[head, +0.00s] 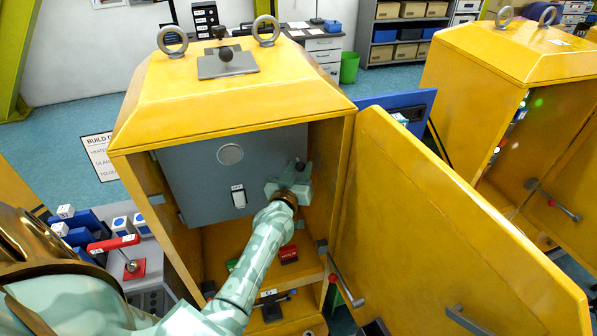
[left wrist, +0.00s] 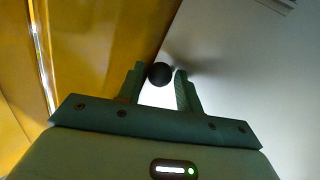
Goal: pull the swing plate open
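The swing plate (head: 215,172) is a grey panel inside the open yellow cabinet, with a round disc and a small white switch on it. A small black ball knob (head: 299,165) is near its right edge. My left gripper (head: 290,180) is at that edge, with its fingers toward the knob. In the left wrist view, the black knob (left wrist: 160,74) shows between the tips of my left gripper (left wrist: 160,85). The fingers are apart, and I see a narrow gap beside the knob; whether they touch it I cannot tell. My right gripper is not in view.
The cabinet's yellow door (head: 440,230) stands wide open to the right. A red-handled lever (head: 115,243) and blue boxes are at the lower left. A second yellow cabinet (head: 510,70) is at the far right. Small parts lie on the cabinet floor below my arm.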

